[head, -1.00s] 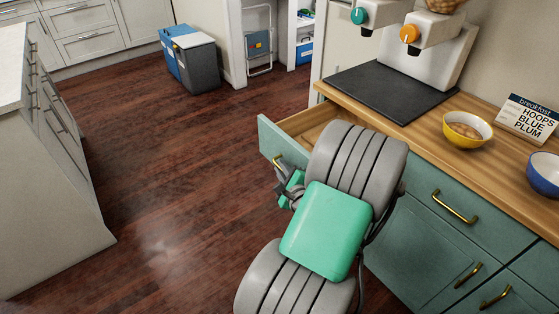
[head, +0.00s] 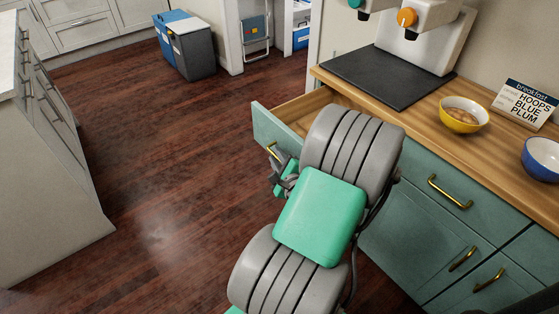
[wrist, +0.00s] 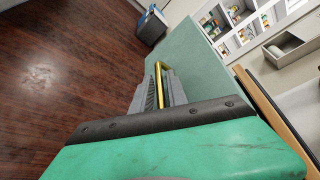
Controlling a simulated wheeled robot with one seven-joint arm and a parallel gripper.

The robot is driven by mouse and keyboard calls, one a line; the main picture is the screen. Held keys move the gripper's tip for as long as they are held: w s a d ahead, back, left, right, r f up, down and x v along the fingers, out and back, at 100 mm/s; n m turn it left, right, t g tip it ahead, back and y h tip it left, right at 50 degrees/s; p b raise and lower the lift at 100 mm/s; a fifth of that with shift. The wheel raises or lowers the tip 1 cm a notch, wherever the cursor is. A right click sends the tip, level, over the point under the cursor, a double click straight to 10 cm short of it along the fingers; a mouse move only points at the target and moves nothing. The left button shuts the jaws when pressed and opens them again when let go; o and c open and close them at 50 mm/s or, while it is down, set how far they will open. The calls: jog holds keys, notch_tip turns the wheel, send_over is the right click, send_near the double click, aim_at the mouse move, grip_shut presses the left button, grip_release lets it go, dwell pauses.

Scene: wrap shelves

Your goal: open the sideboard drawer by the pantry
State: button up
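The sideboard drawer (head: 262,122) is a green-fronted drawer at the far end of the green sideboard, nearest the pantry. It stands pulled out, and its wooden inside shows. Its brass handle (head: 271,149) is on the front, and my gripper (head: 277,160) is at it. In the wrist view the handle (wrist: 159,72) runs between the two grey fingers, which look closed around it; the drawer front (wrist: 192,62) fills the middle. My arm hides part of the drawer and its right side in the head view.
The wooden counter (head: 420,110) holds a black mat (head: 383,77), a cereal dispenser, a yellow bowl (head: 463,114), a blue bowl (head: 541,163) and a breakfast sign (head: 524,103). Bins (head: 185,46) stand at the back. A white island (head: 50,180) is at left. The floor between is clear.

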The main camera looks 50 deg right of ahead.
jog(key=v, duration=0.7)
jog(key=w+a+r+n+g+y+p, duration=0.25)
jog(key=w+a+n+y+p, duration=0.2)
jog(key=a+n, duration=0.45)
jog(key=w+a+r+n+g+y+p, duration=0.1)
jog(key=w+a+n+g+y+p, duration=0.3)
jog(key=a+n, duration=0.5)
jog(key=s+a+r+n+g+p, duration=0.2)
jog(key=a+r+n, duration=0.3)
jog(key=r, duration=0.3)
jog(key=s+a+r+n+g+h+p, duration=0.1)
jog(key=s+a+r+n+g+p, duration=0.1)
jog(key=s+a+r+n+p, duration=0.2)
notch_tip(320, 180, up, 5)
jog(key=n, duration=0.3)
jog(key=shift+a+p, duration=0.35)
jog(key=shift+p, duration=0.05)
